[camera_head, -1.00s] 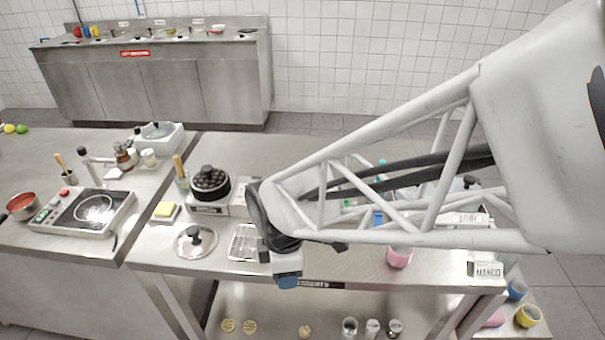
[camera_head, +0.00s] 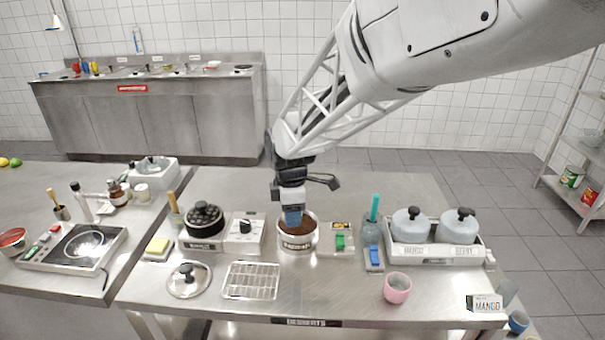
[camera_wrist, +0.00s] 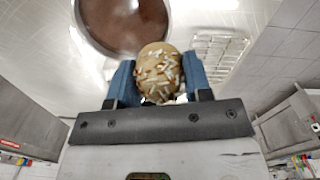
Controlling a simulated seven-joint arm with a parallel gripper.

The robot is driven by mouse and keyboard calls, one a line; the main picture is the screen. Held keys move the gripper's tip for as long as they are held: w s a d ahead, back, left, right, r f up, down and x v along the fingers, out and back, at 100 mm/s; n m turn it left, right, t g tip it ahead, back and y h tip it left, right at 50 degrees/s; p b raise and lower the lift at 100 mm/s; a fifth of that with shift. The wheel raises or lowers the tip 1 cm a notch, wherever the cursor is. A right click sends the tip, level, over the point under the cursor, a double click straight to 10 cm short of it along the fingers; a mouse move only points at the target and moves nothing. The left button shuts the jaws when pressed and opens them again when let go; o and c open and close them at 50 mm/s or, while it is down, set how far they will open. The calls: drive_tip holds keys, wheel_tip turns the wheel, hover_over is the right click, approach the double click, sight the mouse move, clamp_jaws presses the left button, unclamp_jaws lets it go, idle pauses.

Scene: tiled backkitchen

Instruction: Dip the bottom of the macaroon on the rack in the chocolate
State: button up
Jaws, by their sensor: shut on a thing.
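The macaroon (camera_wrist: 158,72) is a golden round piece with pale flakes, held between the two blue fingers of my gripper (camera_wrist: 160,85) in the wrist view. In the head view my gripper (camera_head: 292,215) points down over the pot of chocolate (camera_head: 298,240), and the macaroon is hidden there. The brown chocolate (camera_wrist: 122,20) shows just beyond the macaroon in the wrist view. I cannot tell whether the macaroon touches it. The wire rack (camera_head: 251,281) lies on the steel table, left of and nearer than the pot, and looks empty.
A glass lid (camera_head: 189,281) lies left of the rack. A black round mould (camera_head: 205,219) and a white dial unit (camera_head: 245,233) stand left of the pot. Right are a pink cup (camera_head: 397,288) and two lidded grey pots (camera_head: 457,226). The front middle of the table is clear.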

hover_over(297, 231)
drive_tip(key=shift+w+r, duration=0.1)
drive_tip(key=shift+r, duration=0.15)
drive_tip(key=shift+f, duration=0.2)
idle(0.3)
drive_tip(key=shift+f, duration=3.3)
drive_tip(key=shift+f, duration=0.1)
drive_tip(key=shift+r, duration=3)
